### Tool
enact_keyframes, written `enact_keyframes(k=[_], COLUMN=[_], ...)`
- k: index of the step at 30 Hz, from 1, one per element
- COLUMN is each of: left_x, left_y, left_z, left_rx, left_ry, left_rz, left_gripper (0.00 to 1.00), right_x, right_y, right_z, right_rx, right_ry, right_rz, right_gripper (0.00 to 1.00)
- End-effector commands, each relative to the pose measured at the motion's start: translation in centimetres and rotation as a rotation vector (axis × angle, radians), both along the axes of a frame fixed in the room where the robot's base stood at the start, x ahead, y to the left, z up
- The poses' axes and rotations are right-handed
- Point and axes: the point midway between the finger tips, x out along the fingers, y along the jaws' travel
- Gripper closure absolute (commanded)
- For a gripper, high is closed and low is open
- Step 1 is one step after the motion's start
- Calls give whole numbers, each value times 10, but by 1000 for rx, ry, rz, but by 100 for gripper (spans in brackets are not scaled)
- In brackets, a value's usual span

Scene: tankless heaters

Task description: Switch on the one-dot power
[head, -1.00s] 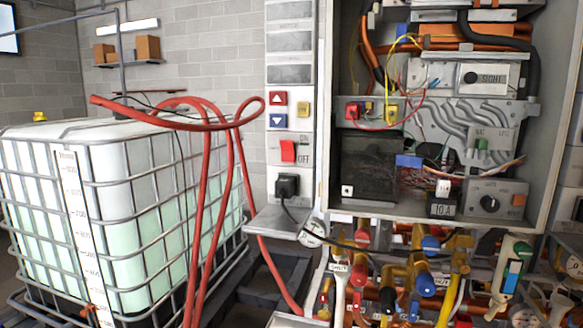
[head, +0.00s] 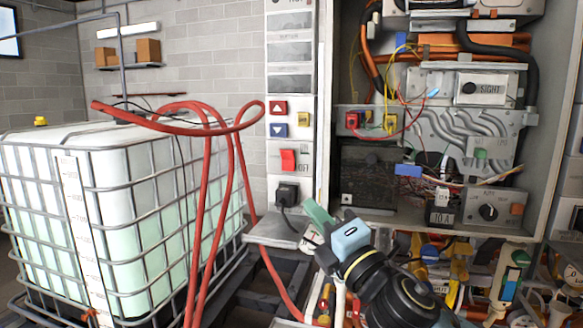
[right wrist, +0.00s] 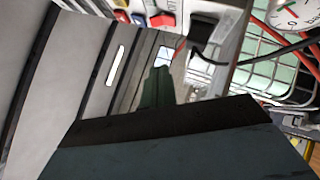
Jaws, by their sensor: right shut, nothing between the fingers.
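A red rocker switch (head: 288,160) with ON/OFF lettering sits on the narrow white panel left of the open cabinet. A small white square mark with a dark dot (head: 347,199) shows on the black box inside the cabinet. I cannot tell which of these the one-dot power is. My right gripper (head: 318,212) is shut and empty, with green fingertips, below and right of the red switch and apart from it. In the right wrist view its fingers (right wrist: 158,88) point toward the panel, where the red switch (right wrist: 162,19) shows at the top. My left gripper is not in view.
Below the switch is a black plug (head: 287,194) with a cable, above a grey ledge (head: 285,231). Red hoses (head: 207,200) hang before the caged tank (head: 110,215) at left. Pipes and valves (head: 430,250) crowd below the cabinet. Space before the white panel is mostly clear.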

Motion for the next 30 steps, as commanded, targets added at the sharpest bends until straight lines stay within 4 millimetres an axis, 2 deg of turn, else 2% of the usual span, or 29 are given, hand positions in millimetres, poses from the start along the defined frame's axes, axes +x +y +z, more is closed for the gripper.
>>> enact_keyframes(k=[14,30], left_x=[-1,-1], left_y=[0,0], left_z=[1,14], left_rx=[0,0], left_ry=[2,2], left_rz=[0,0], left_gripper=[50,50], right_x=[4,76], right_y=[4,48], right_z=[5,38], right_rx=[-10,-9], right_ry=[-13,-13], right_rz=[3,3], right_gripper=[100,100])
